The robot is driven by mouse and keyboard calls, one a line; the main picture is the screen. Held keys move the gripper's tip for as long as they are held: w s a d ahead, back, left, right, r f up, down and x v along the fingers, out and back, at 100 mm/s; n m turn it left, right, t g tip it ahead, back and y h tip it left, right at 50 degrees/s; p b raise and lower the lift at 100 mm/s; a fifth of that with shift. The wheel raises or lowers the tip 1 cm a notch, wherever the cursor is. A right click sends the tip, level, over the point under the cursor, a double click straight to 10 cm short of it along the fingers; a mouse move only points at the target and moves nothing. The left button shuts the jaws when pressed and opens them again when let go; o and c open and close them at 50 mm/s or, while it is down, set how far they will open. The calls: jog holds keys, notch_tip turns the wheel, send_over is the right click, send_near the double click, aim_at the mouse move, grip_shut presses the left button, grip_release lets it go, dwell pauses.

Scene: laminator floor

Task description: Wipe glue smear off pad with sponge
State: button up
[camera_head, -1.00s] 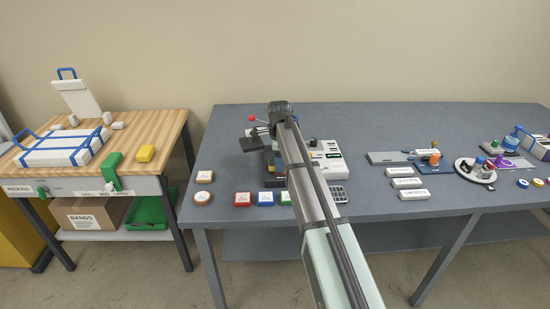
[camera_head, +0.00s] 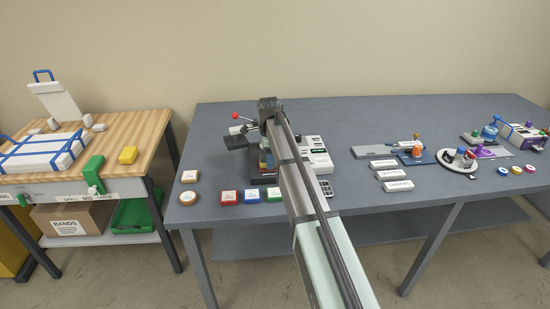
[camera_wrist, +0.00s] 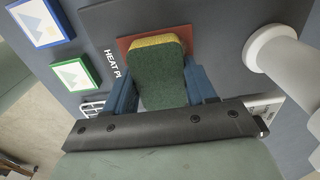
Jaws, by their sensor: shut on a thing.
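In the wrist view my gripper (camera_wrist: 160,88) is shut on a sponge (camera_wrist: 158,70), with a blue finger on each side. The sponge has a dark green face and a yellow edge at its far end. A red-brown pad (camera_wrist: 126,46) shows past the sponge's far end, next to lettering that starts "HEAT". The sponge covers most of the pad. I cannot tell whether it touches it. No glue smear is visible. In the head view my arm hides most of the gripper and sponge at the heat press (camera_head: 236,141).
A pale cylinder (camera_wrist: 274,48) stands close on the right in the wrist view. Red (camera_head: 230,197), green (camera_head: 252,195) and blue framed tiles line the table's front. The grey table (camera_head: 370,115) is clear at the back.

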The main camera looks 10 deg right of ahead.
jog(key=shift+a, duration=1.8)
jog(key=shift+d, duration=3.55)
jog(key=shift+a, duration=3.5)
jog(key=shift+a+r, duration=0.1)
jog(key=shift+r, duration=3.9)
jog(key=shift+f, duration=0.1)
